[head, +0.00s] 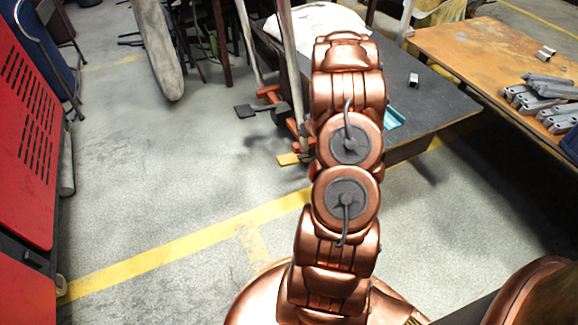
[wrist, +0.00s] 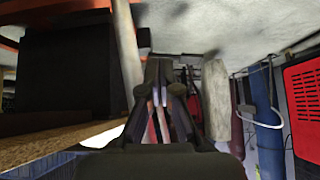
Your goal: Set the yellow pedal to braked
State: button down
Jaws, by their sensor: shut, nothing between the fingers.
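The yellow pedal (head: 288,158) shows in the head view as a small flat plate low on the left of my arm, at the foot of an orange-red frame (head: 299,137). Part of it may be hidden behind my arm. A dark pedal-like plate (head: 247,111) sticks out from the same frame, farther back. My gripper (wrist: 159,72) shows in the wrist view with its dark fingers together and empty. In the head view my arm hides it. I cannot make out the yellow pedal in the wrist view, so its distance from my gripper is unclear.
A dark-topped table (head: 420,110) stands behind and right of my arm. A rusty-topped table (head: 470,52) with several galvanized brackets (head: 545,95) is at the right. A red cabinet (head: 28,130) stands at the left. Open floor (head: 150,190) with a yellow line lies between.

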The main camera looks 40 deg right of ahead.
notch_tip(320, 180, down, 8)
jog(key=t+y+b, duration=0.1)
jog(key=b, duration=0.1)
jog(key=shift+s+a+t, duration=0.15)
jog(key=shift+s+t, duration=0.15)
jog(key=shift+s, duration=0.05)
jog(key=b, duration=0.5)
send_over(285, 157)
jog(key=s, duration=0.3)
jog(key=f, duration=0.7)
jog(key=shift+s+d, duration=0.15)
jog(key=shift+d, duration=0.05)
jog(key=shift+a+f+b, duration=0.2)
jog(key=shift+f+b, duration=0.25)
jog(key=shift+f, duration=0.75)
jog(key=shift+w+a+f+b, duration=0.15)
jog(key=shift+f+b, duration=0.1)
jog(key=shift+f, duration=0.15)
jog(key=shift+w+a+f+b, duration=0.1)
jog(key=shift+f+b, duration=0.1)
jog(key=shift+f, duration=0.2)
jog(key=shift+r, duration=0.1)
